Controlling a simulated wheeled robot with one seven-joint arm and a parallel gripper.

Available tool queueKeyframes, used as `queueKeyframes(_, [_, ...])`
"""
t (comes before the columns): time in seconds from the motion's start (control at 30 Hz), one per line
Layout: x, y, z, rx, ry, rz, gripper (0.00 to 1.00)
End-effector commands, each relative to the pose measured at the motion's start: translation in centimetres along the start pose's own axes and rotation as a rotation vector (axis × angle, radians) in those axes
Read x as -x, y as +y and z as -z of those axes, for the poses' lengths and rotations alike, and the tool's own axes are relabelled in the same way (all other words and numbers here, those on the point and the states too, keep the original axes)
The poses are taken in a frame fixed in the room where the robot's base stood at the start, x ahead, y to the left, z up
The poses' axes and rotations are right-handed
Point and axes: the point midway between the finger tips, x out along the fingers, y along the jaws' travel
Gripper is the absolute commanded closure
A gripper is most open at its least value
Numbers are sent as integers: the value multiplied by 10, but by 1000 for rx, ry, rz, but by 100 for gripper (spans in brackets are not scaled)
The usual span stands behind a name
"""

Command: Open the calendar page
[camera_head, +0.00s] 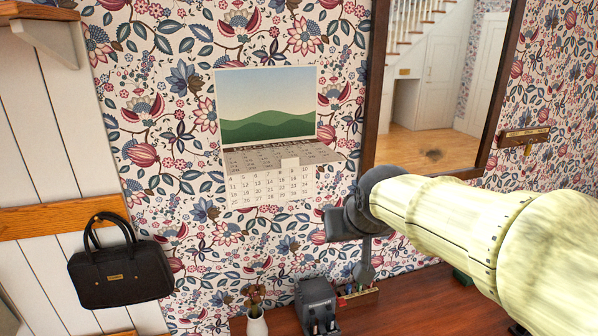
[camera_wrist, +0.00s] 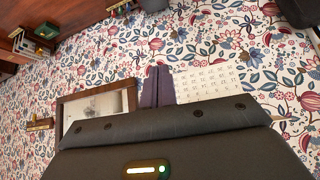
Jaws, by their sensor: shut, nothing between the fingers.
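The wall calendar (camera_head: 266,105) hangs on the floral wall, with a picture of green hills on top. Below the picture, a date page (camera_head: 265,155) stands out from the wall at a tilt, in shadow, its right corner past the picture's edge. A flat date grid (camera_head: 265,188) shows beneath it, and a small white tab sits near the page's lower edge. My gripper (camera_head: 340,222) is right of and below the calendar, apart from it in the picture. In the wrist view its shut, empty fingers (camera_wrist: 157,86) show beside a date sheet (camera_wrist: 205,82). Their distance from the paper is unclear.
A framed mirror (camera_head: 440,80) is right of the calendar. A black handbag (camera_head: 120,275) hangs at left. Below is a wooden surface (camera_head: 405,305) with a dark device (camera_head: 317,305), a white vase (camera_head: 257,324) and a small box (camera_head: 357,298). The wall below the calendar is bare.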

Motion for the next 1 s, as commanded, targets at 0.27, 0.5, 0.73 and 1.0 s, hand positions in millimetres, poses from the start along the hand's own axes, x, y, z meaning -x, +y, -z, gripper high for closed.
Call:
queueKeyframes(0.27, [-75, 54, -180, -136, -335, -74, 100])
queueKeyframes(0.5, [-79, 62, -248, -187, -448, -89, 100])
queueKeyframes(0.73, [-79, 61, -248, -187, -448, -89, 100])
queueKeyframes(1.0, [-79, 61, -247, -186, -448, -88, 100])
